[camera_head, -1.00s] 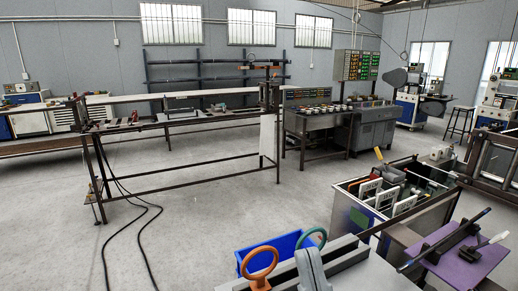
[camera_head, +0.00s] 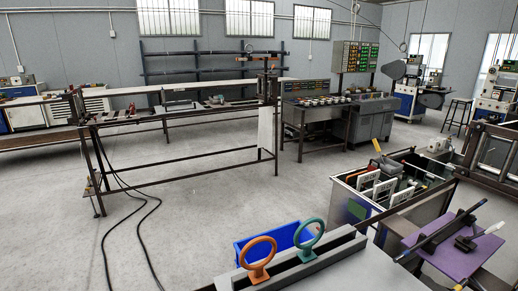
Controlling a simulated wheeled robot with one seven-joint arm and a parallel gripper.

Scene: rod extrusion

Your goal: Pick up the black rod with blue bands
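A long dark rod (camera_head: 428,241) lies at a slant across a purple board (camera_head: 483,252) at the lower right. One end points toward the lower left and the other toward the upper right. A bluish patch shows along it, but separate bands are too small to make out. A dark block-like fixture (camera_head: 466,243) sits on the board beside the rod. My gripper is not in view, and nothing is seen holding the rod.
A grey bench (camera_head: 335,262) with an orange ring (camera_head: 258,253) and a green ring (camera_head: 308,234) is in front. A blue bin (camera_head: 262,246) stands behind it. A metal crate (camera_head: 397,213) with white labelled plates is near the board. Open floor (camera_head: 200,225) lies left.

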